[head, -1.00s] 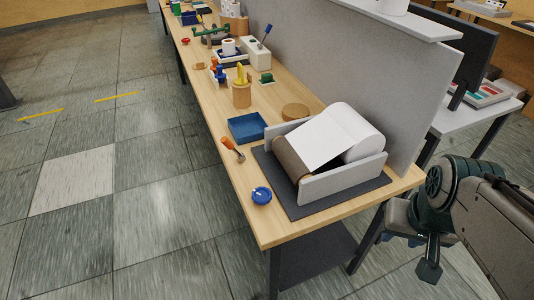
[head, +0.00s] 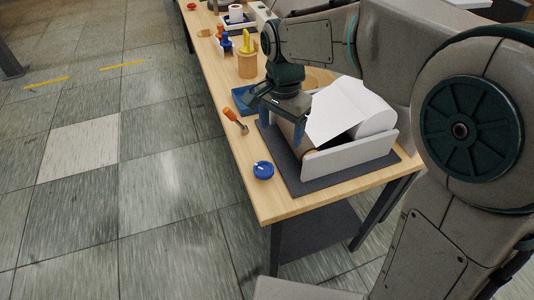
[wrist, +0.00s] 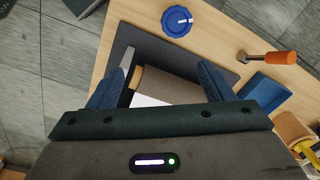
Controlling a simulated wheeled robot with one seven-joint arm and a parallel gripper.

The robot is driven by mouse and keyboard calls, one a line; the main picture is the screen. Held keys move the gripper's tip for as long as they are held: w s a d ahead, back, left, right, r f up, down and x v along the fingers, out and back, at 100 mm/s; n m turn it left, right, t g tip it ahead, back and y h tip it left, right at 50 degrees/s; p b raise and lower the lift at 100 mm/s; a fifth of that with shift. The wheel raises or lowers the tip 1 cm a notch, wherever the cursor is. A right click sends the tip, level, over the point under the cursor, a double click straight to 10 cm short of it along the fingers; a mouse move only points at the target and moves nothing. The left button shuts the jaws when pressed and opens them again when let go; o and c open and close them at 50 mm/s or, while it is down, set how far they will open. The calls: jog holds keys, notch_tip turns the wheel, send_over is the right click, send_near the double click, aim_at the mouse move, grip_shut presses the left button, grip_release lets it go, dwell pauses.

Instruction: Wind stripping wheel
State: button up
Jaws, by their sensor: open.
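A grey stand (head: 350,156) holds a brown roller (wrist: 178,88) at its front and a white paper web (head: 335,112) running back over a white roll. A blue round knob (head: 263,170) with a white mark lies on the table in front of the stand; it also shows in the wrist view (wrist: 177,22). My gripper (head: 276,112) points down over the front left end of the stand. In the wrist view my gripper (wrist: 160,82) is open, with its fingers on either side of the roller and nothing clamped. The gripper hides part of the roller in the head view.
The stand sits on a dark mat (head: 300,185). An orange-handled tool (head: 234,119) and a blue tray (head: 240,95) lie to the left. A wooden cup (head: 247,66) with a yellow item stands farther back. The table's front corner is clear.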

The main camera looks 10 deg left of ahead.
aim_at(264, 168)
jog(key=shift+m, duration=0.4)
jog(key=a+f, duration=0.1)
jog(key=f, duration=0.4)
jog(key=a+f, duration=0.1)
jog(key=f, duration=0.4)
jog(key=a+f, duration=0.2)
jog(key=f, duration=0.3)
jog(key=shift+w, duration=0.2)
jog(key=shift+r, duration=0.1)
jog(key=c, duration=1)
